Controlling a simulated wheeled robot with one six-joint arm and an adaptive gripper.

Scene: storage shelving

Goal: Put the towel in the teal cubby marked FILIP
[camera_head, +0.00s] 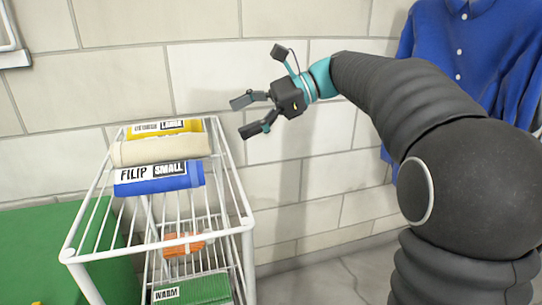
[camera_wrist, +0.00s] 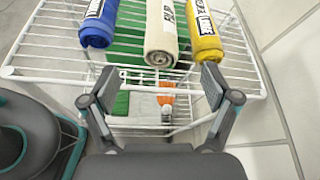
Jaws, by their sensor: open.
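A blue rolled towel (camera_head: 160,186) with a white label reading FILIP and SMALL lies on the top shelf of a white wire rack. Beside it lie a cream towel roll (camera_head: 160,150) and a yellow one (camera_head: 165,127) with a partly readable label. The wrist view shows the blue roll (camera_wrist: 97,30), the cream roll (camera_wrist: 160,45) and the yellow roll (camera_wrist: 207,48) side by side. My gripper (camera_head: 245,116) is open and empty, above and to the right of the rack's far end; its fingers (camera_wrist: 157,78) frame the near end of the rack in the wrist view. No teal cubby shows.
The wire rack (camera_head: 247,227) has a lower shelf with an orange item (camera_head: 185,244) and a green item (camera_head: 195,291) labelled WARM. A green surface (camera_head: 50,240) stands at left. A tiled wall (camera_head: 280,170) is behind; a blue shirt (camera_head: 465,50) hangs at right.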

